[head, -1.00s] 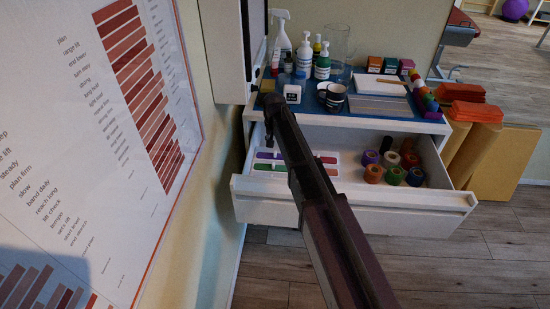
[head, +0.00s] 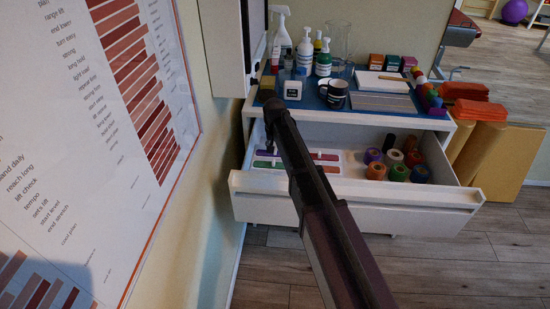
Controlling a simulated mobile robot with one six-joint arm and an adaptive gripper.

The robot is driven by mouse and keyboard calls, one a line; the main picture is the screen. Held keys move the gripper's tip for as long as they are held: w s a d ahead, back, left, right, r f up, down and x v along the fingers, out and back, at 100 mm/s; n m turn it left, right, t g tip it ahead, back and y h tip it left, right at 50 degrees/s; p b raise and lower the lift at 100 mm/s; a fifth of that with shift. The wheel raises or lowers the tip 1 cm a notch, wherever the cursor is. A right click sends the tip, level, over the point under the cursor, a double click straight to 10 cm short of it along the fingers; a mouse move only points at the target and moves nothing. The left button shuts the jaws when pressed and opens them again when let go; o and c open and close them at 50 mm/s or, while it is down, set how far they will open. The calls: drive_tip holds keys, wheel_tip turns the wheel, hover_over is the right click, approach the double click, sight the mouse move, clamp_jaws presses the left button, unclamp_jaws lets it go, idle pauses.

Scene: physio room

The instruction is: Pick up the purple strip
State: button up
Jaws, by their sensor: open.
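The purple strip (head: 264,154) lies in a white tray (head: 335,170) in the left part of the open drawer (head: 350,203). A green strip lies just in front of it, and red strips lie in the tray's right half. My arm reaches over the drawer from the lower right and hides the tray's middle. My gripper (head: 270,146) points down at the arm's far end, above the tray's back left, close to the purple strip. It is open, with nothing seen in it. Its fingertips are dark and small, so their gap to the strip is unclear.
Several coloured tape rolls (head: 398,172) stand in the drawer's right part. The cabinet top (head: 428,118) above holds bottles, a mug (head: 336,94), a white box and boards. A wall chart (head: 100,120) is close on the left. Floor is free at the front right.

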drive_tip(key=shift+f, duration=0.4)
idle(0.3)
clamp_jaws()
